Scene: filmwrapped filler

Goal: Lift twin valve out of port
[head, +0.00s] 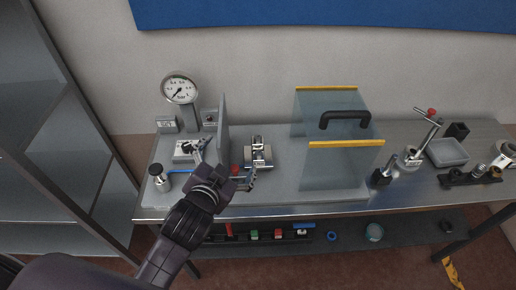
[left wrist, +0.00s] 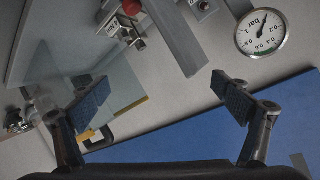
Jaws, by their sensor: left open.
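My left gripper (head: 225,167) is open over the front left of the bench, its fingers spread wide. In the left wrist view the gripper (left wrist: 165,98) shows nothing between its two blue-padded fingers. A silver fitting on a grey block (head: 258,153) stands just right of the gripper. Another light block with a metal and black fitting (head: 188,149) sits to its left, partly behind a finger. I cannot tell for sure which of these is the twin valve, or see the port clearly. My right gripper is not in view.
A pressure gauge (head: 179,88) stands behind, with an upright grey plate (head: 222,126) beside the gripper. A clear guard with yellow edges and black handle (head: 345,120) stands to the right. Further right are a red-tipped lever stand (head: 411,157) and a grey tray (head: 447,152).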

